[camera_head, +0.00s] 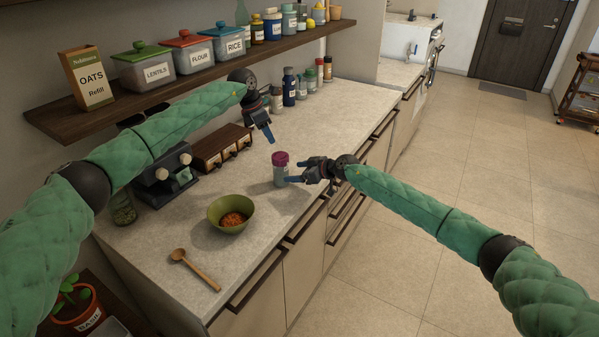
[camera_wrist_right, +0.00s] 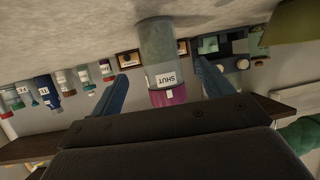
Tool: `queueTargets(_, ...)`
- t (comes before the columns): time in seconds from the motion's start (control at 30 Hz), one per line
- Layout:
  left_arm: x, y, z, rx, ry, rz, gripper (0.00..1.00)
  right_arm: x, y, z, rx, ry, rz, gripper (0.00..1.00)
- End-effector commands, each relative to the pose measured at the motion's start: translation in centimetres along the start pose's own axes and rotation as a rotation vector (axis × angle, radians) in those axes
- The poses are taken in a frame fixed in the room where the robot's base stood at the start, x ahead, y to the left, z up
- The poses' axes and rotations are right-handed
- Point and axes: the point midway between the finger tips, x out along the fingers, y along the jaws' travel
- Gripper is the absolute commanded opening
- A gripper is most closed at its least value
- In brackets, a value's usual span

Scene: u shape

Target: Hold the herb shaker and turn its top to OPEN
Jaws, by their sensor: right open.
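The herb shaker (camera_head: 281,172) stands upright on the worktop, with a grey-green body and a magenta top. In the right wrist view the shaker (camera_wrist_right: 159,52) appears upside down, and a white label on it reads SHUT. My right gripper (camera_head: 297,171) is open, its blue fingers pointing at the shaker from the right. In the wrist view the shaker's top lies between the two fingers, with a gap on each side. My left gripper (camera_head: 265,132) hangs above the worktop behind the shaker, pointing down and apart from it; its finger opening is unclear.
A green bowl (camera_head: 231,212) of orange food and a wooden spoon (camera_head: 195,269) lie nearer. A wooden drawer box (camera_head: 222,147) and several bottles (camera_head: 289,87) stand behind. A shelf (camera_head: 180,83) with labelled containers overhangs the wall side. The worktop right of the bottles is clear.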

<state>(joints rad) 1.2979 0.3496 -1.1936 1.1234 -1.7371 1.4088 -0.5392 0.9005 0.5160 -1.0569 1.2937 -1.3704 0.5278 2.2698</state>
Motion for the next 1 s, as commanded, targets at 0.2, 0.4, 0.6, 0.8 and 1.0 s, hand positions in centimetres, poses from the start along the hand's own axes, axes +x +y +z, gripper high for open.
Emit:
queueTargets(0.2, 0.0, 0.0, 0.0, 0.000, 0.000, 0.000, 0.36, 2.7, -0.1, -0.1, 0.001, 0.002, 0.000, 0.79)
queueTargets(0.4, 0.0, 0.0, 0.0, 0.000, 0.000, 0.000, 0.36, 5.2, -0.1, -0.1, 0.000, 0.003, 0.000, 0.79)
queueTargets(0.6, 0.0, 0.0, 0.0, 0.000, 0.000, 0.000, 0.36, 6.7, 0.0, -0.1, 0.000, 0.002, 0.001, 0.79)
queueTargets(0.8, 0.0, 0.0, 0.0, 0.000, 0.000, 0.000, 0.36, 7.2, 0.0, -0.1, -0.001, 0.002, 0.001, 0.79)
queueTargets(1.0, 0.0, 0.0, 0.0, 0.000, 0.000, 0.000, 0.36, 7.2, 0.0, -0.1, 0.000, 0.003, 0.001, 0.79)
